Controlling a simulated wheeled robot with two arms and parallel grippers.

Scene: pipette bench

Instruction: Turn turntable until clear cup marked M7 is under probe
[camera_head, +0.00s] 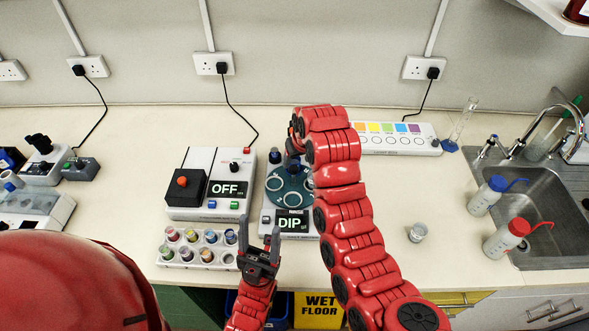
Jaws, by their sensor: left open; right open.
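The teal turntable (289,187) sits on a white machine (267,222) whose display reads DIP. Pale ring-shaped places or cups show on it; their marks are too small to read, so I cannot tell which is M7. My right arm covers the turntable's right and rear parts, and the probe cannot be made out clearly. My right gripper (293,143) is at the far end of that arm, over the turntable's rear edge, open and mostly hidden. My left gripper (259,234) is open and empty, pointing up in front of the machine, left of the DIP display.
A box with an OFF display (228,188) stands left of the turntable. A rack of coloured vials (199,248) is in front of it. A small clear cup (418,232) stands alone on the counter (455,265), right of my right arm. Bottles and a sink (545,205) are farther right.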

